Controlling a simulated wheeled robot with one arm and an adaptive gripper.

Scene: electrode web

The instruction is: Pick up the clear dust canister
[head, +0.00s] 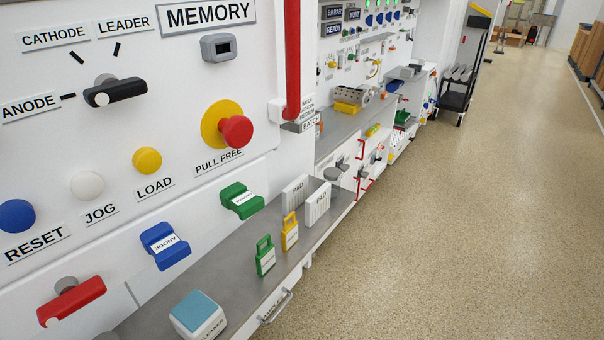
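I cannot make out a clear dust canister in the head view. The near grey shelf (222,262) holds a white box with a blue top (198,315), a green tag-like block (265,256), a yellow one (290,231) and two white ribbed blocks marked PAD (317,203). Items on the farther shelves are too small to tell apart well. My gripper is not in view.
The white panel carries a red mushroom button (236,132), a black selector handle (115,90), a red handle (72,301) and a vertical red pipe (292,60). A dark cart (459,100) stands farther along. The speckled floor (450,220) at right is clear.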

